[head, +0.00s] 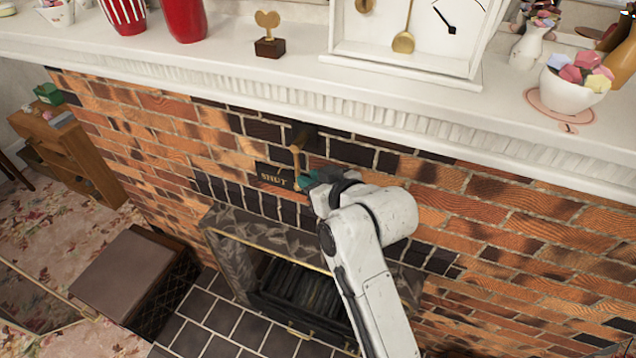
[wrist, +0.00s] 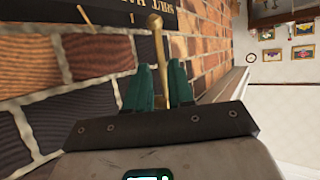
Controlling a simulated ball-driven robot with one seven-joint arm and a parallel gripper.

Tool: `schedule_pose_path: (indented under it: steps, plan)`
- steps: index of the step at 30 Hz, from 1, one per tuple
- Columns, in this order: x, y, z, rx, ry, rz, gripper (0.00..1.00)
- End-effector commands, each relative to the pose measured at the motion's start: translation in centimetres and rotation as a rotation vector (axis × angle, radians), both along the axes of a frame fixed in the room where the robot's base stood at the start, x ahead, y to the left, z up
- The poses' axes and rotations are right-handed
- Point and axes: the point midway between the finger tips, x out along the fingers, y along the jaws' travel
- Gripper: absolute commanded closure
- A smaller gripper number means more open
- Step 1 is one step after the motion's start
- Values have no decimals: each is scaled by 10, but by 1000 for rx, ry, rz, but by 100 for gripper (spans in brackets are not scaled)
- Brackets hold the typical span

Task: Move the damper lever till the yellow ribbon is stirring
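The brass damper lever (head: 296,165) stands out from the brick above the fireplace opening, beside a dark plate lettered "SHUT" (head: 272,177). In the wrist view, the lever (wrist: 160,50) has a round knob and runs between the two green fingers of my gripper (wrist: 164,82). The fingers stand apart on either side of the lever, and I see no clear grip on it. In the head view, my gripper (head: 307,181) is just right of the lever and partly hidden by my wrist. I cannot make out a yellow ribbon in either view.
The white mantel shelf (head: 260,84) juts out above my gripper, bearing a clock (head: 440,30), vases and a bowl (head: 570,92). The dark fireplace opening (head: 290,290) lies below. A brown stool (head: 120,278) stands at lower left.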

Motion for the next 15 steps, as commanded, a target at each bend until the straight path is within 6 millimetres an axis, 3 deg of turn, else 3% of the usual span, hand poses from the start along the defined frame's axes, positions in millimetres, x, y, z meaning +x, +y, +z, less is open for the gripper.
schedule_pose_path:
  steps: [6, 15]
  plan:
    - [-13, -11, 8, 0, 0, -1, 78]
    - [-15, -12, 9, 0, 0, 0, 78]
